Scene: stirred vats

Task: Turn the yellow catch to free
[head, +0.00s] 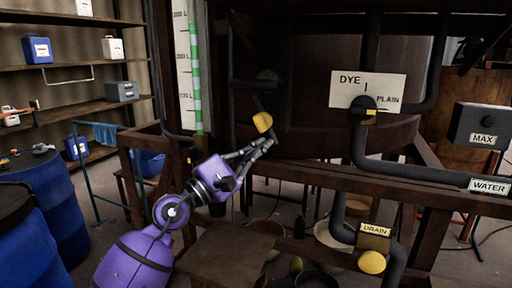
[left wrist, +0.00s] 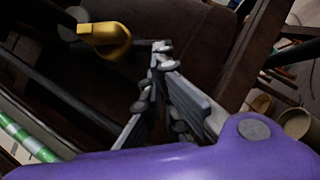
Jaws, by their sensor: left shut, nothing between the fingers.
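The yellow catch (head: 263,122) is a small rounded knob at the end of a dark lever, on the front of the dark vat. It also shows in the left wrist view (left wrist: 106,38), at the upper left. My left gripper (head: 270,142) is just below the catch in the head view. In the left wrist view its fingertips (left wrist: 161,47) are together, with nothing between them, to the right of the catch. A small gap shows between fingertips and catch there; I cannot tell the depth exactly. My right gripper does not show.
A DYE/PLAIN plate (head: 345,88) with a dark, yellow-marked knob (head: 363,106) is to the right. A wooden beam (head: 320,176) runs below the vat. A yellow DRAIN knob (head: 372,262) is lower right. A green-striped gauge (head: 195,75) stands left. Blue barrels (head: 62,200) stand far left.

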